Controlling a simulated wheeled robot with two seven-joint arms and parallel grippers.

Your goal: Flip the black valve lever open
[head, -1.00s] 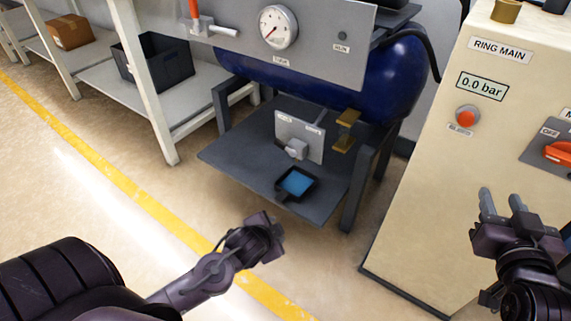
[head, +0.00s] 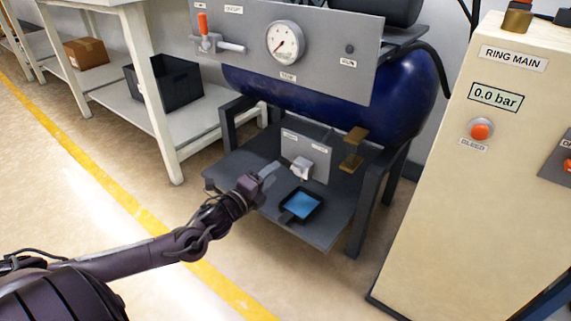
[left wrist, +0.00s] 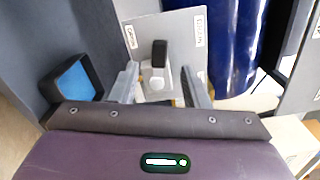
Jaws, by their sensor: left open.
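The black valve lever (left wrist: 159,53) stands out from a pale grey valve body (left wrist: 157,84) on a small grey panel in the left wrist view. In the head view the valve body (head: 301,168) shows on the panel (head: 316,156), but I cannot make out the lever there. My left gripper (head: 268,171) is open and empty, just left of and in front of the valve. In the left wrist view its two fingers (left wrist: 160,72) frame the valve from either side, and I cannot tell whether they touch it. My right gripper is not in view.
A blue-lined black tray (head: 301,205) sits on the shelf (head: 235,164) below the valve. A blue tank (head: 400,90) and a gauge board (head: 330,50) are above. A cream cabinet (head: 470,200) stands at right.

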